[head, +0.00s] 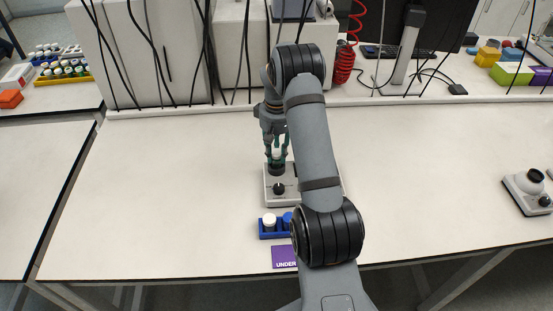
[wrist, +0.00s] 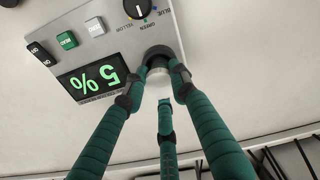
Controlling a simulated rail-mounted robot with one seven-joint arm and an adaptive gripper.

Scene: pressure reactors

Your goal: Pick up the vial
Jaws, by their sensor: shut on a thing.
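My gripper (head: 276,155) has three green fingers and points down over a grey mixer-like device (head: 283,200). It is shut on a white-capped vial (head: 277,153), just above the device's dark round holder (head: 277,169). I cannot tell whether the vial's lower end is inside the holder. In the wrist view my fingertips (wrist: 160,77) close around the pale vial top (wrist: 158,74) beside the black holder (wrist: 158,52). Most of the vial is hidden by the fingers and holder.
The device shows a green "5%" display (wrist: 87,83) with buttons and a knob. A blue rack (head: 274,235) with a white-capped vial (head: 269,219) and a blue-topped item (head: 288,217) stands in front, near a purple card (head: 284,257). Another device (head: 530,190) stands right. Bench left is clear.

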